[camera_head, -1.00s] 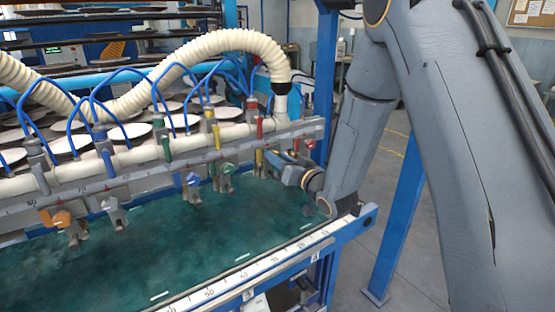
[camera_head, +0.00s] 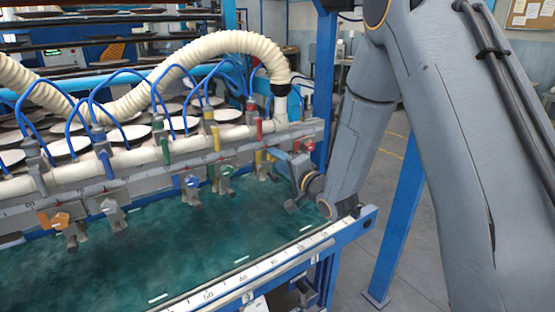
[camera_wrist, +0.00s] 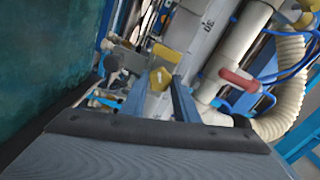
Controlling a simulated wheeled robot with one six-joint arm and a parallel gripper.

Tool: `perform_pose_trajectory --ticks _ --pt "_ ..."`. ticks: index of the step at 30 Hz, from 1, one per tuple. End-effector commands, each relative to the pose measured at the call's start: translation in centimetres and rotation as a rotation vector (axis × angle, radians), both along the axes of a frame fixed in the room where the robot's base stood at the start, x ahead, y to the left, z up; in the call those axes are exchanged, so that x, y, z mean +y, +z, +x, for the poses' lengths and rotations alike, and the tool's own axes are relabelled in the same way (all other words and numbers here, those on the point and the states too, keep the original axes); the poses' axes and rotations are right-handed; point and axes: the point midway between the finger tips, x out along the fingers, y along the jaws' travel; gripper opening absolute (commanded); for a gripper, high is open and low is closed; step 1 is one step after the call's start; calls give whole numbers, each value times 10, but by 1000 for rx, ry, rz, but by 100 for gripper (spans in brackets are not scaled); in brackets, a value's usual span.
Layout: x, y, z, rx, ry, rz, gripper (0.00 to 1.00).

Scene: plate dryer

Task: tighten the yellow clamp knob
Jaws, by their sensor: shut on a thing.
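The yellow clamp knob (camera_wrist: 160,79) shows in the wrist view between the two blue fingers of my gripper (camera_wrist: 160,94). The fingers are shut on it from both sides. In the head view my gripper (camera_head: 279,158) reaches left to the right end of the grey clamp rail (camera_head: 150,173). There the hand and fingers partly hide the knob and its clamp. The knob's exact turn angle cannot be told.
A red-handled valve (camera_wrist: 240,80) and a ribbed cream hose (camera_wrist: 291,88) are close on the right in the wrist view. Orange (camera_head: 60,220) and blue (camera_head: 192,181) clamp knobs sit further left along the rail. A green bed (camera_head: 190,240) lies below.

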Motion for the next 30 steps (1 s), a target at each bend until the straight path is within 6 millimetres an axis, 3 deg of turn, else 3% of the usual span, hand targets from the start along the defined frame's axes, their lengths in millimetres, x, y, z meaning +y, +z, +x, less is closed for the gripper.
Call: perform_pose_trajectory --ticks 15,30 --pt "-1 -2 0 234 -2 345 5" --pt "-1 -2 0 311 -1 459 5"
